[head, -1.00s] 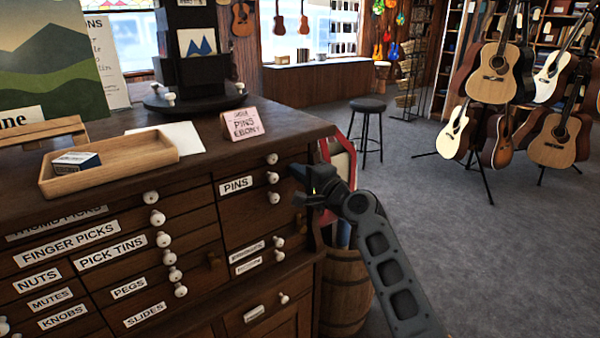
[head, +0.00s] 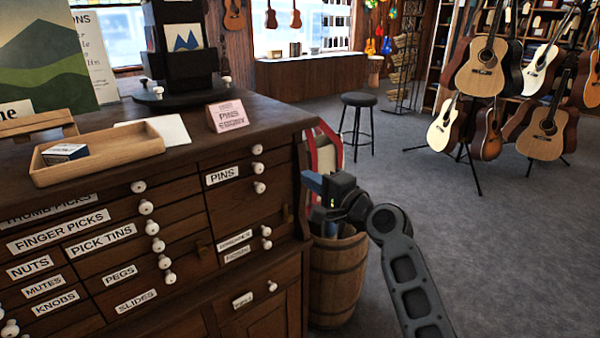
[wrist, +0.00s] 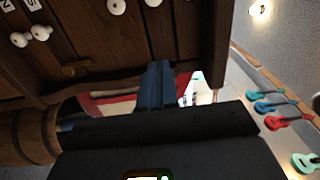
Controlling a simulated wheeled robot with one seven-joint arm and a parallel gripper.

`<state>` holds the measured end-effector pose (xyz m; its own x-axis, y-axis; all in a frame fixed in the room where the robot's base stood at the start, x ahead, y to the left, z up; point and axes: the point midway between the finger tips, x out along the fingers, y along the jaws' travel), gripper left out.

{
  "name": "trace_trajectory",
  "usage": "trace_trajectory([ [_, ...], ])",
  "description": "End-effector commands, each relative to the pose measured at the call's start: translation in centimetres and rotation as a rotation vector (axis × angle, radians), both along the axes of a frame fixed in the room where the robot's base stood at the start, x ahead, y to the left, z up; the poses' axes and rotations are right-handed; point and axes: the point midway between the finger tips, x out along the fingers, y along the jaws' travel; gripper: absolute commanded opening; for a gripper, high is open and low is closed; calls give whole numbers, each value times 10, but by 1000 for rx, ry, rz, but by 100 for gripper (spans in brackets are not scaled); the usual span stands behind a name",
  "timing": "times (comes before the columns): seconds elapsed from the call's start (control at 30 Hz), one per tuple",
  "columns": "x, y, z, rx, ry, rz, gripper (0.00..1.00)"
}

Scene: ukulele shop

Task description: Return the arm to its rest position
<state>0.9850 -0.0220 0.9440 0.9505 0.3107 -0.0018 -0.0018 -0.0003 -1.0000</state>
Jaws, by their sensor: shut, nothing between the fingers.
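My gripper (head: 311,183) is in front of the cabinet's right end, above a wooden barrel, in the head view. Its fingers are together and hold nothing. In the wrist view the closed blue fingers (wrist: 157,88) point toward the dark wooden cabinet front. My arm reaches in from the lower right of the head view, with its grey forearm bent at a round joint.
The drawer cabinet (head: 150,225) with white knobs fills the left; its drawers look shut. A wooden tray (head: 100,160) and a pink sign (head: 227,116) stand on top. The barrel (head: 335,280) is beside it. A stool (head: 358,100) and guitars (head: 482,68) stand behind; grey floor is clear at right.

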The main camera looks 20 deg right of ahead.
Motion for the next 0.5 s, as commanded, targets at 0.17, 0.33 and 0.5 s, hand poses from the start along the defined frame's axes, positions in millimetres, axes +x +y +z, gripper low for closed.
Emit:
trace_trajectory([
  [0.17, -23, -8, -1, 1, 1, -1, 0],
  [0.33, -31, -10, 0, 1, 1, 0, 0],
  [0.5, -36, -10, -6, -10, 5, -6, 0],
])
